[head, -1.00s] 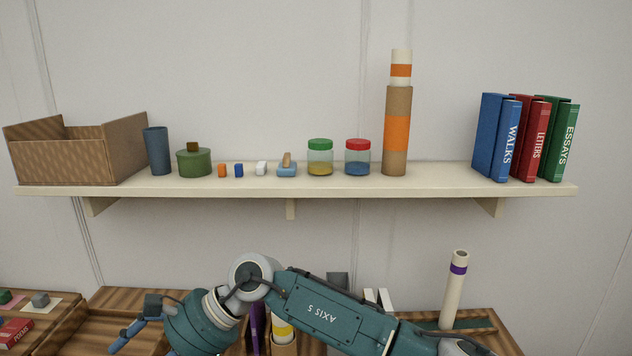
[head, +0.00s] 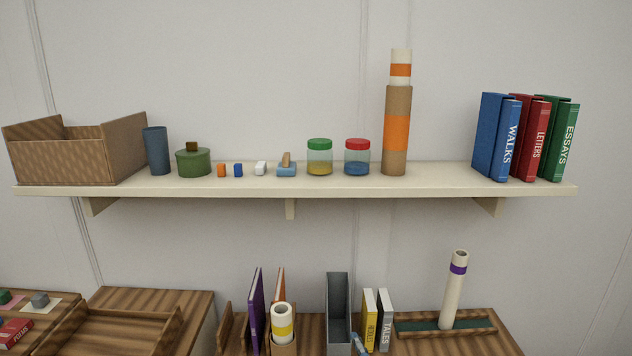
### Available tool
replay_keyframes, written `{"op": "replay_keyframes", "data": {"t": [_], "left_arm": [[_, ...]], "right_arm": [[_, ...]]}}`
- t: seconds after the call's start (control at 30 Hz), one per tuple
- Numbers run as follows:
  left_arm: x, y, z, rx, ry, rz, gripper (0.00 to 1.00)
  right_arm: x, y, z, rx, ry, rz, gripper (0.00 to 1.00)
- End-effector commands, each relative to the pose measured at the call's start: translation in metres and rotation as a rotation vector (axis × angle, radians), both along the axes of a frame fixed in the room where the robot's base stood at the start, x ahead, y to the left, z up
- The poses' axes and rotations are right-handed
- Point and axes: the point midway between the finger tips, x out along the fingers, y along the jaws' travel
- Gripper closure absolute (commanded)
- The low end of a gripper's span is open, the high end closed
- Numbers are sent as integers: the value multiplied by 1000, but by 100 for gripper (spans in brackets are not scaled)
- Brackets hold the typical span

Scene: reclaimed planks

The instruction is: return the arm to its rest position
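My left gripper and arm are not in view.
The wall shelf (head: 290,190) carries a wooden box (head: 70,160), jars, a tall orange-banded tube (head: 397,130) and books. Below stand a grey holder (head: 337,300), a yellow book (head: 369,315) and a purple-banded tube (head: 454,290) in a tray. The space before the shelf is clear.

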Motion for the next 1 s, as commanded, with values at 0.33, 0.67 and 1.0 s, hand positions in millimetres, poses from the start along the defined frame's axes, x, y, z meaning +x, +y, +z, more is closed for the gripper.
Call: {"op": "replay_keyframes", "data": {"t": [0.33, 0.67, 1.0], "left_arm": [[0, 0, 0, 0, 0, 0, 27], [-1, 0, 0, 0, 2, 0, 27], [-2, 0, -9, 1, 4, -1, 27]], "right_arm": [[-155, -80, -119, 270, 569, -313, 0], [-253, -105, -147, 355, 834, -478, 0], [-270, -108, -217, 365, 933, -530, 0]]}}
